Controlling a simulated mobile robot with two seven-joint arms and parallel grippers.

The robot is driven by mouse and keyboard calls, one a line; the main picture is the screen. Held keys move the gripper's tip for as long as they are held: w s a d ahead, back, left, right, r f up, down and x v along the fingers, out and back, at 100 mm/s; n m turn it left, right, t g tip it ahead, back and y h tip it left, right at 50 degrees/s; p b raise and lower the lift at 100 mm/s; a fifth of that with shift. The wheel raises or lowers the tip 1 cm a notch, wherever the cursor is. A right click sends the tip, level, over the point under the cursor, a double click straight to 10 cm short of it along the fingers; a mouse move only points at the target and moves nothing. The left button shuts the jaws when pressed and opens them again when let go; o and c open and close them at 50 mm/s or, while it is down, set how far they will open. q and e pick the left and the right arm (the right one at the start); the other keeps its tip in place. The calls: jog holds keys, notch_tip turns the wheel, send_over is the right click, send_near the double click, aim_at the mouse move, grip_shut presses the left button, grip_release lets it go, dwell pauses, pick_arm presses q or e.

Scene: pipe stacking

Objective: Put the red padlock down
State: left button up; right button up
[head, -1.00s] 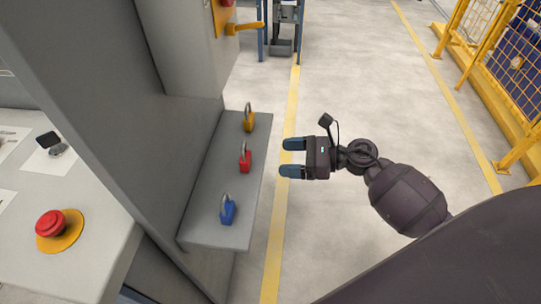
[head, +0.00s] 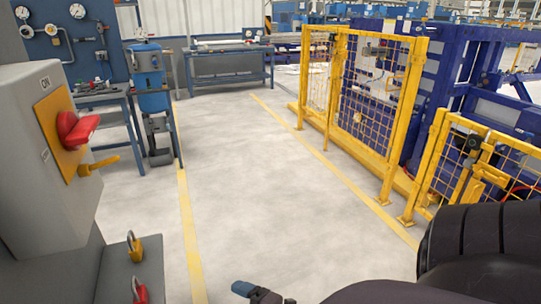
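The red padlock (head: 140,291) stands on the grey shelf (head: 112,272) at the bottom left, its lower part cut off by the picture's edge. The yellow padlock (head: 135,248) stands just behind it on the same shelf. My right gripper (head: 243,289) shows only in part at the bottom, to the right of the shelf and apart from the red padlock. One blue fingertip shows; the other finger is out of the picture, so its opening cannot be told. My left gripper is not in view.
A grey switch box (head: 40,170) with a red handle (head: 76,128) and a yellow lever (head: 98,164) rises at the left. Yellow mesh fencing (head: 360,100) stands at the right. The floor (head: 270,180) between is clear. Workbenches are at the back.

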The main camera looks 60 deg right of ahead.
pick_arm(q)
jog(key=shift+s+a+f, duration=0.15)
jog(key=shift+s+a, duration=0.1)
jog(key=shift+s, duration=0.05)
pick_arm(e)
jog(key=s+a+f+m+g+h, duration=0.1)
jog(key=s+f+m+g, duration=0.4)
jog(key=s+m, duration=0.5)
notch_tip(320, 180, down, 2)
jog(key=a+m, duration=0.1)
jog(key=m, duration=0.1)
jog(key=shift+s+a+f+m+g+h, duration=0.15)
jog(key=shift+a+f+m+g+h, duration=0.15)
jog(key=shift+m+g, duration=0.1)
jog(key=shift+r, duration=0.1)
pick_arm(q)
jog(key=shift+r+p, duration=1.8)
jog(key=shift+p, duration=0.35)
pick_arm(e)
jog(key=shift+s+d+r, duration=0.1)
jog(key=shift+r, duration=0.7)
jog(key=shift+s+d+r, duration=0.1)
jog(key=shift+r, duration=0.7)
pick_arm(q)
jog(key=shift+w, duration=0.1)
pick_arm(e)
jog(key=shift+w+r+t, duration=0.2)
jog(key=shift+w+t, duration=0.1)
jog(key=shift+w, duration=0.05)
